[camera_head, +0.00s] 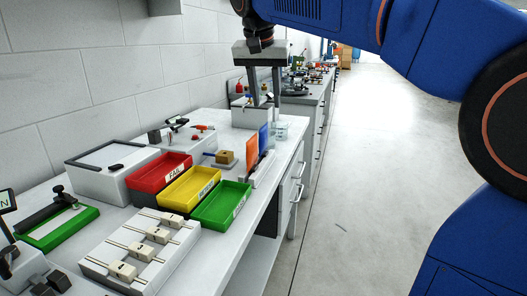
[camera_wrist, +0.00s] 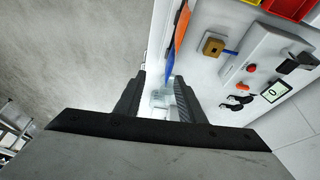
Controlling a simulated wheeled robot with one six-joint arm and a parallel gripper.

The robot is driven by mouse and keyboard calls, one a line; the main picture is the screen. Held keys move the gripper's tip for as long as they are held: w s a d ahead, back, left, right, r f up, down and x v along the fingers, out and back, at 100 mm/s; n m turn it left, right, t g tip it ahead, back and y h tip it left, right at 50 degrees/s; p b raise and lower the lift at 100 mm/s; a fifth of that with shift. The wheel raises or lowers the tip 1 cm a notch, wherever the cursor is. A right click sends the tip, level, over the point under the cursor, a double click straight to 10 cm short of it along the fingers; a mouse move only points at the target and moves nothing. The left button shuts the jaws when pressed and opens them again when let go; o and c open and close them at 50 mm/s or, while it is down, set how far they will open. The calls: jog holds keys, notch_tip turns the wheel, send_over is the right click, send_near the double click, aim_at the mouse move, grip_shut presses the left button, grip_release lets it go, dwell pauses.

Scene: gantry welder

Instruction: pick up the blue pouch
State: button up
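A thin blue piece (camera_head: 263,138), the only pouch-like blue thing I see, stands upright on the bench in the head view, just behind a similar orange piece (camera_head: 252,151). In the wrist view the blue piece (camera_wrist: 169,62) shows edge-on, beyond my fingers. My gripper (camera_head: 265,103) is above the bench, higher than the blue piece, and points down. Its two fingers are apart with nothing held between them. In the wrist view a clear container (camera_wrist: 160,98) shows below, between the fingers of my gripper (camera_wrist: 159,82).
Red (camera_head: 159,172), yellow (camera_head: 188,188) and green (camera_head: 221,204) trays sit nearer on the bench. A brass-coloured block (camera_head: 225,158) lies left of the upright pieces. A white wall bounds the left. Open floor (camera_head: 350,200) lies right.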

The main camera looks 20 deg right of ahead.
aim_at(264, 135)
jog(key=shift+m, duration=0.4)
jog(key=w+f, duration=0.2)
jog(key=f, duration=0.1)
jog(key=w+f, duration=0.2)
jog(key=f, duration=0.1)
jog(key=w+d+f, duration=0.1)
jog(key=w+f, duration=0.1)
jog(key=f, duration=0.1)
jog(key=shift+w+f, duration=0.1)
jog(key=shift+f, duration=0.1)
jog(key=shift+a+x, duration=0.15)
jog(key=shift+x, duration=1.2)
jog(key=shift+a+x, duration=0.1)
jog(key=shift+x, duration=1.3)
jog(key=shift+c, duration=0.6)
grip_shut()
